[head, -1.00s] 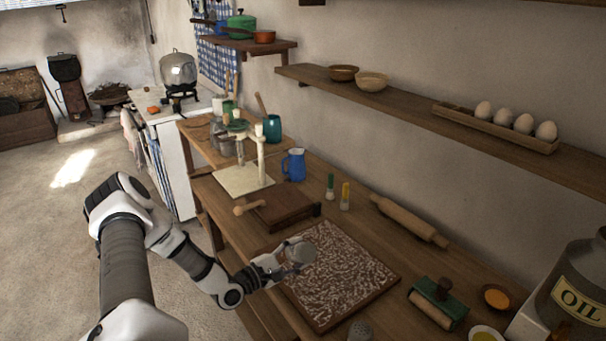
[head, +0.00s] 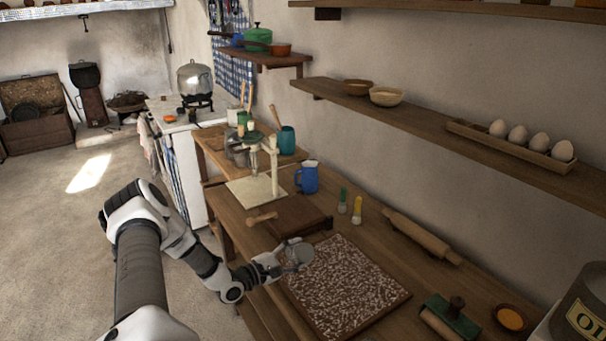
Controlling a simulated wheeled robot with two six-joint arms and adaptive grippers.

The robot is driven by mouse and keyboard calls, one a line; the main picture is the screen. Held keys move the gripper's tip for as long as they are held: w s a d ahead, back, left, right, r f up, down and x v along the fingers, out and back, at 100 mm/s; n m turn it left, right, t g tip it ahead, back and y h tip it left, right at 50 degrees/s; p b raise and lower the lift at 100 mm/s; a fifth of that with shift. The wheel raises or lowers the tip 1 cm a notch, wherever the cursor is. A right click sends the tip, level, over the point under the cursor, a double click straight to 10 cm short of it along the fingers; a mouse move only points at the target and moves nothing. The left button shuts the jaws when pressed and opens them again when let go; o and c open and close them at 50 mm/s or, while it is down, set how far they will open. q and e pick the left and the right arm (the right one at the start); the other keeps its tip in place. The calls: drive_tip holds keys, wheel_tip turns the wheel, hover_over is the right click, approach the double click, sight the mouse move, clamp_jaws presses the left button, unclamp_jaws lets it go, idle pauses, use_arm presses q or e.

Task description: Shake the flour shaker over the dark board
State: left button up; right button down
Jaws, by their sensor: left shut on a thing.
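The dark board (head: 400,300) lies on the wooden counter, with white flour-like flecks spread over most of its face. My left gripper (head: 290,258) is at the board's left back corner, shut on a round grey metal thing that looks like the flour shaker (head: 301,253). The shaker is held above or beside that corner; its height is hard to judge. The fingers partly hide it. My right gripper is not in view.
A green-topped roller (head: 452,317) and orange bowl (head: 510,318) are at right. An egg tray (head: 510,150) sits on the shelf.

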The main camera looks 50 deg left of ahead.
use_arm(q)
drive_tip(key=shift+a, duration=0.75)
drive_tip(key=shift+s+a, duration=0.15)
drive_tip(key=shift+a, duration=0.45)
drive_tip(key=shift+w+d, duration=0.2)
drive_tip(key=shift+d, duration=0.35)
drive_tip(key=shift+s+a+p, duration=0.15)
drive_tip(key=shift+a+p, duration=0.15)
drive_tip(key=shift+a, duration=0.2)
drive_tip(key=shift+d, duration=0.5)
